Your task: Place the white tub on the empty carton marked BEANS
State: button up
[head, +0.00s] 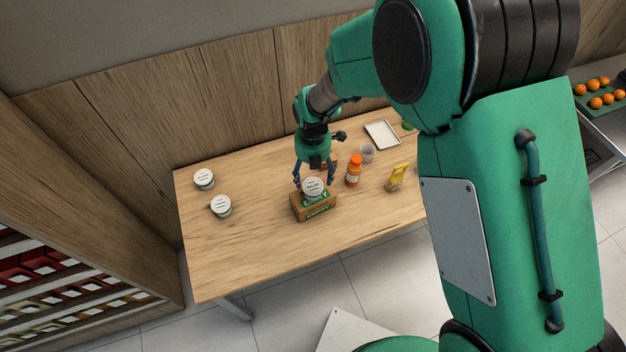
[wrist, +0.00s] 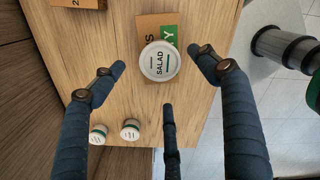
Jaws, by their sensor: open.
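A white tub (head: 313,187), its lid lettered SALAD in the wrist view (wrist: 159,61), sits on top of a brown carton (head: 314,209) with a green band. In the wrist view only the ends of the carton's (wrist: 149,24) lettering show, an S and a Y; the tub hides the rest. My gripper (head: 314,179) is open just above the tub, fingers spread to either side of it. In the wrist view the fingers of my gripper (wrist: 157,60) stand apart from the tub, with clear gaps.
Two more white-lidded tubs (head: 204,178) (head: 221,205) stand at the table's left. An orange bottle (head: 354,170), a grey cup (head: 367,153), a yellow pack (head: 398,177) and a pale tray (head: 382,134) stand right of the carton. Another carton (wrist: 80,3) shows in the wrist view. The table's front left is clear.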

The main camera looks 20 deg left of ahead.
aim_at(314, 185)
jog(key=shift+r, duration=2.3)
jog(key=shift+r, duration=0.1)
jog(key=d+r+m+t+y, duration=0.1)
jog(key=d+r+m+t, duration=0.1)
jog(key=d+r+m, duration=1.8)
jog(key=s+d+r+m+t, duration=0.1)
jog(key=s+d+r+m, duration=0.3)
jog(key=d, duration=0.4)
jog(key=s+d+r+m+t, duration=0.1)
jog(key=s+d+r+m, duration=0.4)
jog(key=s+d+m, duration=0.1)
jog(key=s+d+r+m+t+h, duration=0.1)
jog(key=s+d+r+m, duration=0.3)
jog(key=d, duration=0.6)
jog(key=s+m, duration=0.2)
jog(key=s, duration=0.1)
jog(key=shift+s+d+r+t, duration=0.2)
jog(key=shift+d+r+t, duration=0.05)
jog(key=shift+r+t, duration=0.1)
